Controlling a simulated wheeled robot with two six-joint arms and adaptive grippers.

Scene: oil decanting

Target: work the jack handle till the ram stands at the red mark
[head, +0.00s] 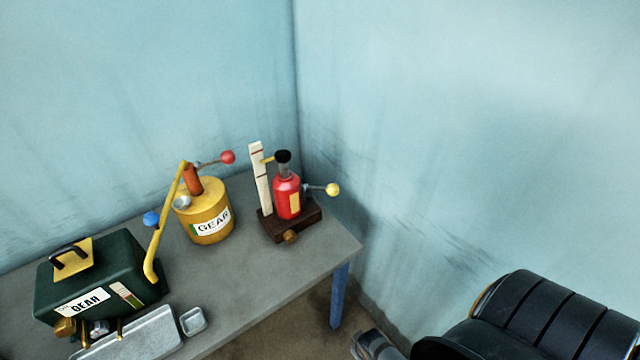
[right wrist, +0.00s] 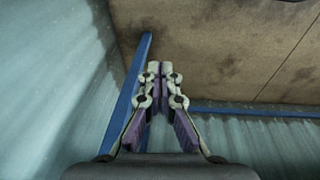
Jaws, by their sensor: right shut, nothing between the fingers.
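The red jack (head: 287,201) stands upright on a dark wooden base (head: 272,228) near the table's right corner. Its ram carries a black cap (head: 283,156), and a short yellow pointer (head: 267,160) reaches toward a pale upright scale (head: 261,185). Reddish marks on the scale are too small to compare exactly with the pointer. The jack handle sticks out to the right and ends in a yellow knob (head: 333,190). In the right wrist view my right gripper (right wrist: 153,68) is shut and empty, away from the jack. My left gripper is not in view.
A yellow GEAR can (head: 208,222) with a red-knobbed lever stands left of the jack. A green GEAR box (head: 97,275), a tray (head: 140,335) and a small dish (head: 193,321) are further left. Walls close in behind. The grey table (head: 265,275) is bare in front of the jack.

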